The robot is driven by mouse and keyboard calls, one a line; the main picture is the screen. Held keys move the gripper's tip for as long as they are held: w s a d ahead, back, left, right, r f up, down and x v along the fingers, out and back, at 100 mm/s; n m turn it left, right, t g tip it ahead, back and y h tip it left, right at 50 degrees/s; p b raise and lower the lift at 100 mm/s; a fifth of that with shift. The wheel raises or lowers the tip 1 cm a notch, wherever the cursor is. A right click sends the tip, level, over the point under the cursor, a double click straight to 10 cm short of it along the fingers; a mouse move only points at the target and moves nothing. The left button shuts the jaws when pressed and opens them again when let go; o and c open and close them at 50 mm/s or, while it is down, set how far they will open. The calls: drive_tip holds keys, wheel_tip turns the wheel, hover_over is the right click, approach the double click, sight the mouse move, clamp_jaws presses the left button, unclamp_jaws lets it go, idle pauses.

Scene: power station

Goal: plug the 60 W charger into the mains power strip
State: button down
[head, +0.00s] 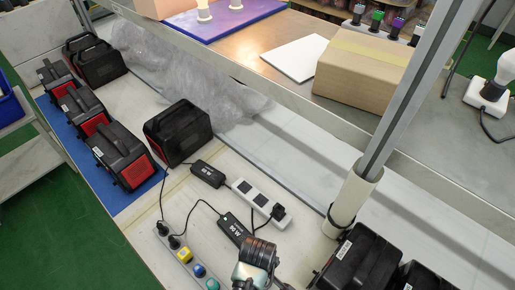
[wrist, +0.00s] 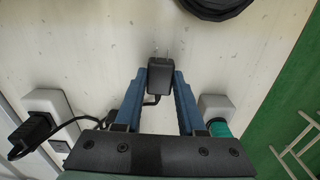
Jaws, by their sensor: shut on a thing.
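My gripper (wrist: 160,80) is shut on a black charger plug (wrist: 160,75), its prongs pointing away from the gripper and a black cord behind it. In the head view my gripper (head: 256,255) is at the bottom centre and hides the plug. A white power strip (head: 242,186) with a black plug at one end lies above it; that end also shows at left in the wrist view (wrist: 45,102). A light strip (head: 173,259) with black, yellow, blue and green plugs lies to the left; its green-plug end is at right in the wrist view (wrist: 214,103). I cannot tell which is mains.
Black adapter boxes (head: 208,173) and (head: 228,226) lie near the strips; their labels are hard to read. Black-and-red power stations (head: 178,132) stand at left, black cases (head: 358,262) at right. A post (head: 350,197) rises right of my gripper. A shelf holds a cardboard box (head: 352,83).

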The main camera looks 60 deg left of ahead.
drive_tip(key=shift+f, duration=0.4)
drive_tip(key=shift+c, duration=2.1)
unclamp_jaws()
wheel_tip(320, 180, up, 13)
